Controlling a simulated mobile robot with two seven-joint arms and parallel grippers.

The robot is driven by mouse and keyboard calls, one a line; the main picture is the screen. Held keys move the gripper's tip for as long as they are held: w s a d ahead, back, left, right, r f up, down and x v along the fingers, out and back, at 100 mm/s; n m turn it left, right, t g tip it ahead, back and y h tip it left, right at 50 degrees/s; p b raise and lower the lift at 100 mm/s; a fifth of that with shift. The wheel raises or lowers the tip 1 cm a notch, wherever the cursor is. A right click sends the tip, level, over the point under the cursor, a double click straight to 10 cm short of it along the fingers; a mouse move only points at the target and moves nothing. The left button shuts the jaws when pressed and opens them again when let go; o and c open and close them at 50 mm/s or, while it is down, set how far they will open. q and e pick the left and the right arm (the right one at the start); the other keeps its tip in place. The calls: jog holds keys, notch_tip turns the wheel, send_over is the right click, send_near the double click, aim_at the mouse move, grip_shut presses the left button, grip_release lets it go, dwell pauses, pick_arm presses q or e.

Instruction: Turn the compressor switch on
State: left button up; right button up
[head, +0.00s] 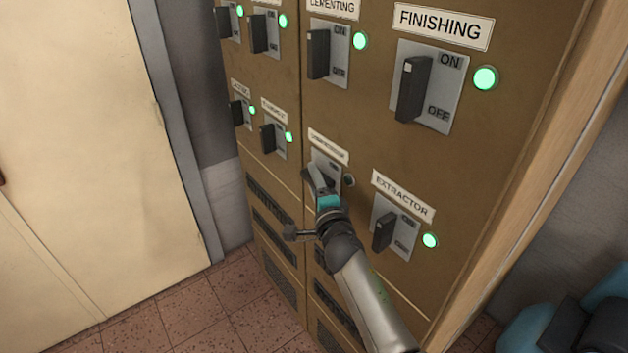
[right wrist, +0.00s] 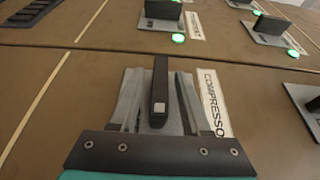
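The compressor switch has a grey plate (head: 324,163) under a small label, low in the middle of the brown cabinet in the head view. Its lamp (head: 349,181) is dark. My right gripper (head: 318,178) is at this switch. In the right wrist view its fingers stand on either side of the handle, with a gap showing on both sides. The gripper hides most of the plate. My left gripper is not in view.
The extractor switch (head: 384,231) is close at the lower right, its lamp lit green. The finishing switch (head: 413,88) and several others above and left are also lit. A cream door (head: 90,140) is at the left. A blue object (head: 525,330) stands at lower right.

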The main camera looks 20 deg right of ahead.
grip_shut()
dwell(0.4)
